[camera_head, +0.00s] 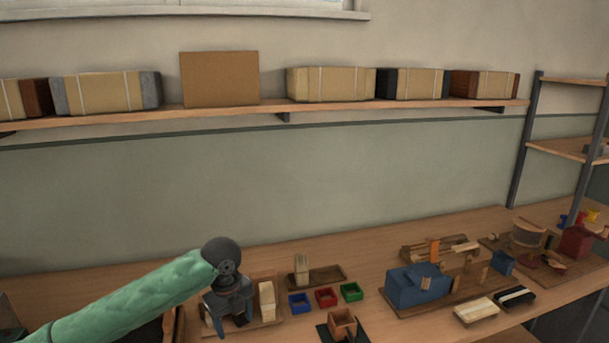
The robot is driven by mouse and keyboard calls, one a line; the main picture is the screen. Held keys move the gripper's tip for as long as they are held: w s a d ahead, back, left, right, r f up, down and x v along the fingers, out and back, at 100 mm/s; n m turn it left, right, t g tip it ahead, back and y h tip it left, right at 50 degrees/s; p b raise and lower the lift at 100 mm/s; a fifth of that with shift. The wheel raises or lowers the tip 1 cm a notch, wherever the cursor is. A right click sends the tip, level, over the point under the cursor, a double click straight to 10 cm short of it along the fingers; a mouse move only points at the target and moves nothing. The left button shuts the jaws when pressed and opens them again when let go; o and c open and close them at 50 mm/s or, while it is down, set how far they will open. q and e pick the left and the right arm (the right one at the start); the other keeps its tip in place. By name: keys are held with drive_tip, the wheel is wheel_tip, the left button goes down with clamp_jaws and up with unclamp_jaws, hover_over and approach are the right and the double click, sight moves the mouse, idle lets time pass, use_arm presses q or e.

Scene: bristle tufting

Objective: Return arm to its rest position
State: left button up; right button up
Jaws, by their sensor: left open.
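My left arm comes in from the lower left in a green sleeve. My left gripper (229,318) hangs from its dark wrist joint, pointing down over the left part of the workbench (401,245). It is open and I see nothing held between its fingers. It is close to a pale upright block (267,300) on a wooden board, on the gripper's right side. The arm hides part of the bench at the lower left. My right gripper is not in view.
Blue (300,303), red (326,297) and green (351,291) small trays stand right of the gripper. A blue machine (415,286) sits on a board further right, with brushes (476,310) in front. A wall shelf (330,106) holds boxes above. A rack (533,130) stands at right.

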use_arm(q)
drive_tip(key=s+d+f+n+t+h, duration=0.1)
drive_tip(key=s+d+f+n+h, duration=0.1)
drive_tip(key=s+d+f+n, duration=0.4)
drive_tip(key=s+d+f+n+t+h, duration=0.1)
drive_tip(key=s+d+f+n, duration=0.2)
drive_tip(key=s+f+n, duration=0.35)
drive_tip(key=s+a+f+n+y, duration=0.1)
drive_tip(key=s+a+f+n, duration=0.25)
drive_tip(key=s, duration=0.35)
drive_tip(key=s+a+f+n+t+y, duration=0.1)
drive_tip(key=s+a+f+n, duration=0.1)
drive_tip(key=s+a+n, duration=0.4)
drive_tip(key=s+a+f+n+y, duration=0.1)
drive_tip(key=s+a+f+n, duration=0.2)
drive_tip(key=s, duration=0.5)
drive_tip(key=s+d+f+g, duration=0.1)
drive_tip(key=d+f, duration=0.1)
drive_tip(key=f, duration=1.2)
drive_tip(key=s+d+f+g, duration=0.1)
drive_tip(key=s+d+f, duration=0.1)
drive_tip(key=f, duration=1.2)
drive_tip(key=shift+f, duration=0.15)
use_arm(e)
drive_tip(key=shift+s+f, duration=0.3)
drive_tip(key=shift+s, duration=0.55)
